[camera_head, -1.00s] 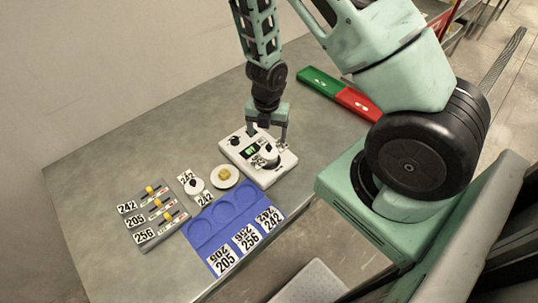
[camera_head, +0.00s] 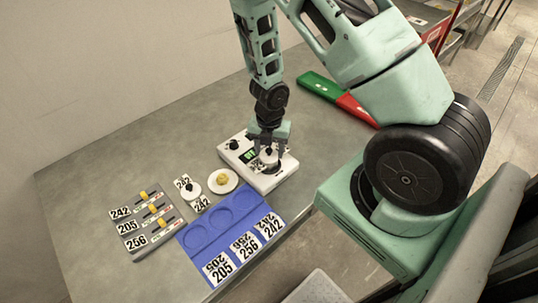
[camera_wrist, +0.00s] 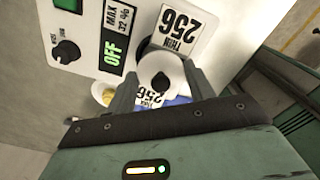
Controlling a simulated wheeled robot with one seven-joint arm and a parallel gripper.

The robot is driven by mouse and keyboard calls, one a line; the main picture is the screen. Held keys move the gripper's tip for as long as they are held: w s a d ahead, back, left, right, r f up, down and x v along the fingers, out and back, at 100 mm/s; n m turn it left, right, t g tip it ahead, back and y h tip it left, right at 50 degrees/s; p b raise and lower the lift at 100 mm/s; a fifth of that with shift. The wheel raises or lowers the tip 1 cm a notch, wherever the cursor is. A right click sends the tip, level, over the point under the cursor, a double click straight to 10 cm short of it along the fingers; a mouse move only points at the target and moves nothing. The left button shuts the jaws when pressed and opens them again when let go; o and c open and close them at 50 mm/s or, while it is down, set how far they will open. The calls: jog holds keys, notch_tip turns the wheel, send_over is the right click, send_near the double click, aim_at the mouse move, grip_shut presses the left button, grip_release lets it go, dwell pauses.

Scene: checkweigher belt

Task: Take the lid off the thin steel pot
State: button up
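A small pale pot with a lid and a dark knob (camera_wrist: 161,83) stands on the white hotplate (camera_head: 284,176). A card (camera_wrist: 176,33) beside it in the wrist view reads 256 THIN. My gripper (camera_head: 269,152) points down over the pot, and its fingers (camera_wrist: 160,86) stand on either side of the lid knob. The fingers look apart, with a gap to the knob, and hold nothing that I can see. Much of the pot is hidden by the fingers and the lid. The hotplate's display (camera_wrist: 112,52) reads OFF.
A blue tray (camera_head: 187,238) with round recesses lies in front, tagged 205, 256 and 242. Left of the hotplate are a plate (camera_head: 231,187) with a yellow item and another knobbed pot (camera_head: 191,187). A slider panel (camera_head: 148,223) is farther left. A green-red strip (camera_head: 320,86) lies behind.

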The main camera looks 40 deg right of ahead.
jog(key=shift+c, duration=1.1)
